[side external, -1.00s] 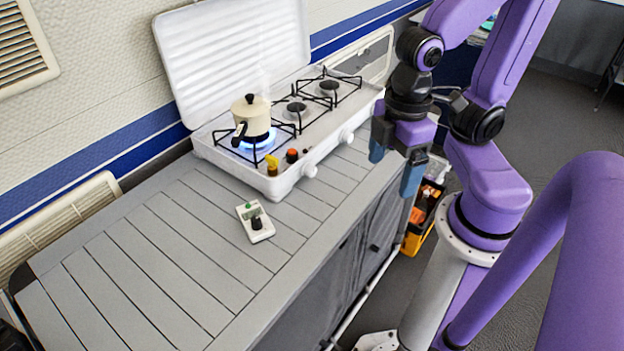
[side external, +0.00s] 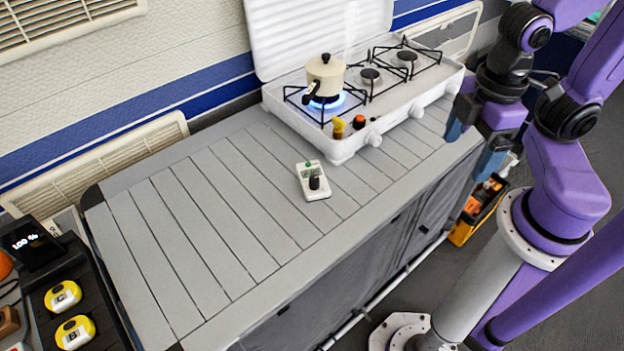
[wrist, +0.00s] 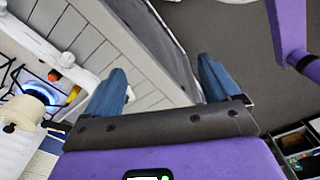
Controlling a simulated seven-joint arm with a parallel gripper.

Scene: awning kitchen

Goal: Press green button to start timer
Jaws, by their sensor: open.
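A small white timer (side external: 314,188) lies on the grey slatted counter in front of the stove in the side view. It has a dark knob and a small green button (side external: 308,163) at its far end. My gripper (side external: 470,150) is open and empty, above the counter's right front edge, to the right of the timer and apart from it. In the wrist view my gripper (wrist: 160,85) shows two blue fingers spread wide over the counter edge and the floor.
A white gas stove (side external: 345,148) with a lit burner carries a cream pot (side external: 325,75) behind the timer. The slatted counter (side external: 200,230) is clear to the timer's left. An orange-and-black crate (side external: 478,212) stands on the floor below the gripper.

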